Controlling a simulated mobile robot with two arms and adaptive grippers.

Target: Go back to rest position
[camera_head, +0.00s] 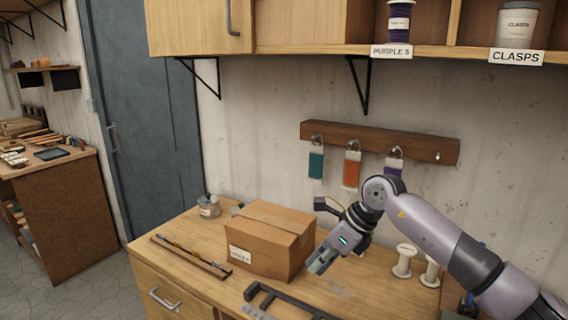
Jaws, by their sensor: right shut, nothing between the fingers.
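My right gripper (320,262) is in the lower middle of the head view, at the end of my arm that comes in from the right. It is shut and empty, above the wooden workbench (203,289) and just right of a closed cardboard box (262,248). It overlaps the box's right edge in the picture; I cannot tell whether they touch. My left gripper is not in view.
A dark ruler-like tool (190,257), a jar (209,207) and white spools (404,261) are on the bench. A dark handle-shaped bar (285,297) lies in front. Coloured tags hang from a wall rack (380,142) behind my arm. A shelf (433,52) hangs above.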

